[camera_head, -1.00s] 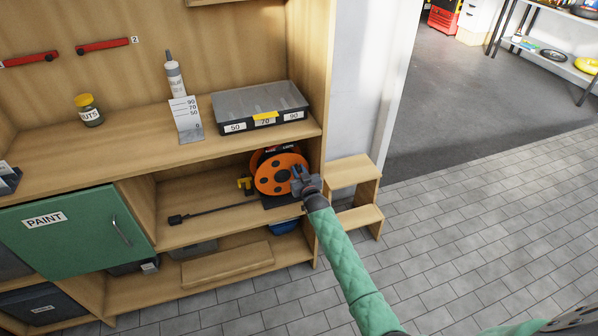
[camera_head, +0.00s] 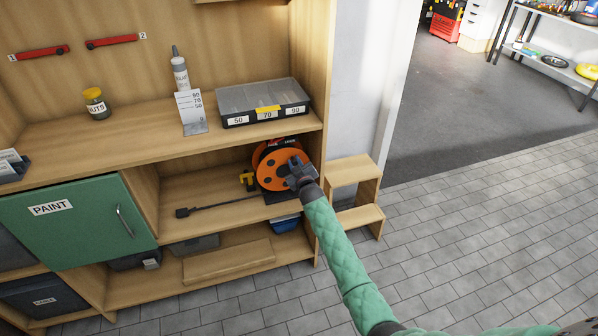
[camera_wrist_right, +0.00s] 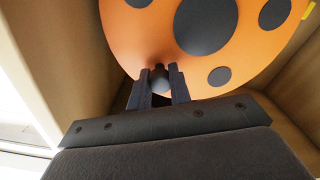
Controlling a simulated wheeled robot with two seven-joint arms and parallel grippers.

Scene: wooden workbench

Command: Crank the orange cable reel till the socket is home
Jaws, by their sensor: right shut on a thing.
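The orange cable reel (camera_head: 270,170) stands on the middle shelf at its right end, with dark round holes in its face. A black cable (camera_head: 222,206) runs from it to the left and ends in a dark socket (camera_head: 183,212) lying on the shelf. My right gripper (camera_head: 298,176) is at the reel's right side. In the right wrist view my right gripper (camera_wrist_right: 160,84) is shut on the small dark crank knob (camera_wrist_right: 160,76) on the reel's face (camera_wrist_right: 150,40). My left gripper is not in view.
The shelf's right wall is close beside the reel. A grey parts tray (camera_head: 262,102) stands on the worktop above. A wooden step stool (camera_head: 355,172) stands right of the bench.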

